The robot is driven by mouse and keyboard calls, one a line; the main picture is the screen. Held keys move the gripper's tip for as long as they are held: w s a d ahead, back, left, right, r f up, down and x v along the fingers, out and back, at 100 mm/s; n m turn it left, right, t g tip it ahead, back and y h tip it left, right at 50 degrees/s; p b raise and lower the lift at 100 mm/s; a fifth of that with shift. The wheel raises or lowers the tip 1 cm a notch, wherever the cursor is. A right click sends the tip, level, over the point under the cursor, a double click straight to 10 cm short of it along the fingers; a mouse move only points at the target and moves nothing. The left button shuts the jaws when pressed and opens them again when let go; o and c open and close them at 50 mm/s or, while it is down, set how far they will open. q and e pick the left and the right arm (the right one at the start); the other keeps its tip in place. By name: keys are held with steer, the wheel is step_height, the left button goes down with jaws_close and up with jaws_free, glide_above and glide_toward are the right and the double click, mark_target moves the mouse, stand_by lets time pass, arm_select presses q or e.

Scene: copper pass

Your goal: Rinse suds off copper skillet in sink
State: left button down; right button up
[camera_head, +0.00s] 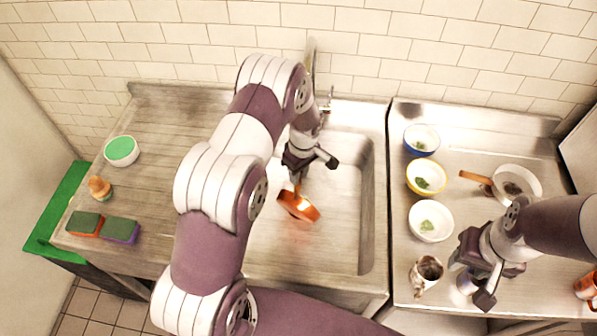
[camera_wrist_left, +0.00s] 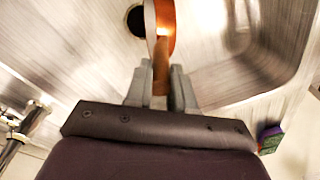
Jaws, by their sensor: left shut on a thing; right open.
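The copper skillet (camera_head: 298,206) is tilted inside the sink basin, its orange face showing in the head view. My left gripper (camera_head: 298,180) is shut on the skillet's handle; the skillet (camera_wrist_left: 165,25) and handle also show in the left wrist view between the fingers (camera_wrist_left: 160,88). I cannot make out suds on it. The sink (camera_head: 345,225) is a steel basin with a dark drain (camera_wrist_left: 135,20). A faucet (camera_head: 327,100) stands at the back wall. My right gripper (camera_head: 476,275) is open over the right counter, beside a small whitish container (camera_head: 466,284).
Three bowls, blue (camera_head: 421,140), yellow (camera_head: 426,178) and white (camera_head: 431,221), and a pan (camera_head: 517,183) stand on the right counter near a stained mug (camera_head: 427,272). Two sponges (camera_head: 85,223) (camera_head: 120,230), a brush (camera_head: 99,188) and a green-filled bowl (camera_head: 121,151) are at left.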

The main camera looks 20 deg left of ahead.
arm_select(q)
step_height(320, 180, up, 22)
steer(key=p, duration=1.4)
steer(key=shift+r, duration=0.15)
stand_by(0.4)
stand_by(2.0)
step_height(320, 180, up, 4)
stand_by(0.5)
